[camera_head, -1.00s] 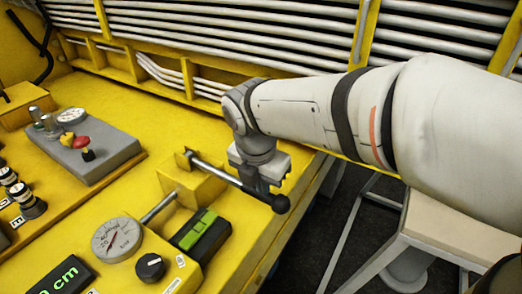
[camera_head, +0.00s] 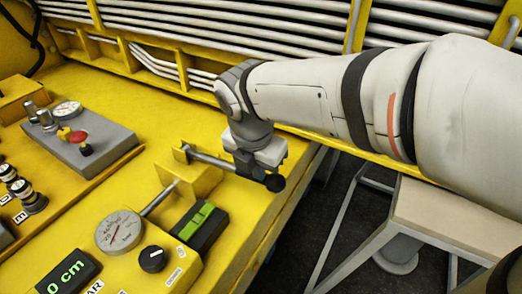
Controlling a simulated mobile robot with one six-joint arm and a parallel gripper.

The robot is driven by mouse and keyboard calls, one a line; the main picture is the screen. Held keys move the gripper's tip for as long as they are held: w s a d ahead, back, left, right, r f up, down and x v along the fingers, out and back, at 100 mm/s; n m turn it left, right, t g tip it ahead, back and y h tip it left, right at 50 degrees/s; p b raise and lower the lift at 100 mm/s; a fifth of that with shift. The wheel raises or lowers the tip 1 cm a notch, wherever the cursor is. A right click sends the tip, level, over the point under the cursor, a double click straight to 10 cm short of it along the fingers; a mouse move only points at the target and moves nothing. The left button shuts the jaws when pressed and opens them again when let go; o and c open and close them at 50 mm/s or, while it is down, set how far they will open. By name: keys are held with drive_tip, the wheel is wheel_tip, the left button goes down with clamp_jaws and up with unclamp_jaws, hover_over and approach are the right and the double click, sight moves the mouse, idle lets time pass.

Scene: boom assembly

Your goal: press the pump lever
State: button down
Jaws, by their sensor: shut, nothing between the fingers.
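The pump lever (camera_head: 210,159) is a thin metal rod with a black ball knob (camera_head: 275,183) at its right end. It runs from the yellow pump block (camera_head: 196,178) out to the right, sloping slightly down in the picture. My gripper (camera_head: 248,172) points down at the outer part of the lever, just left of the knob. Its fingers are shut, with nothing held between them. They overlap the rod in the picture and hide a short stretch of it. I cannot tell whether they touch it.
A round pressure gauge (camera_head: 119,231), a black knob (camera_head: 152,260), a green rocker switch (camera_head: 198,222) and a display (camera_head: 66,271) showing "0 cm" are in front. A grey control box (camera_head: 82,144) with a red button stands left. The panel edge drops to dark floor and a stool (camera_head: 455,222) at right.

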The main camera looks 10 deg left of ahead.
drive_tip(key=v, duration=0.9)
drive_tip(key=shift+d, duration=0.25)
drive_tip(key=c, duration=2.2)
unclamp_jaws()
drive_tip(key=shift+r, duration=0.1)
